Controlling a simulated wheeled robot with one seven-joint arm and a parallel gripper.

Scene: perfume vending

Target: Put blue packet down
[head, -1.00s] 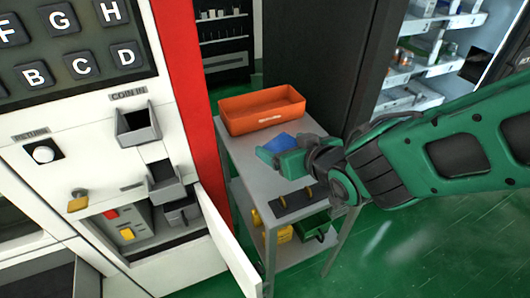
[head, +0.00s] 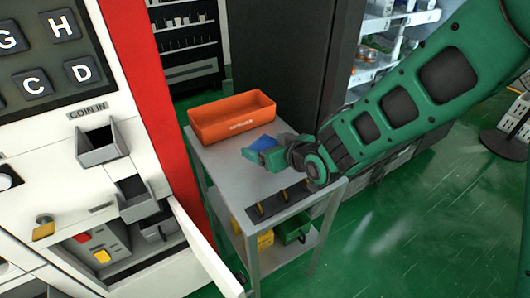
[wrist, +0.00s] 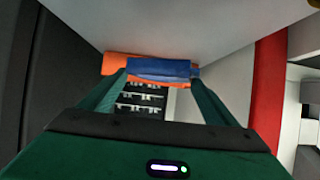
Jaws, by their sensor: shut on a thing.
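The blue packet (head: 266,143) is held in my gripper (head: 258,155) over the grey table (head: 212,165), in front of the orange bin (head: 232,118). In the wrist view the packet (wrist: 158,69) spans the gap between the two green fingers of my gripper (wrist: 160,85). The fingers are shut on it. The orange bin (wrist: 122,66) shows just behind the packet there. I cannot tell whether the packet touches the tabletop.
A dark strip with yellow pieces (head: 279,203) lies on the table's front edge. The open white door (head: 205,248) of the vending machine stands close to the table's left side. A dark cabinet (head: 290,65) stands behind. The table's left part is bare.

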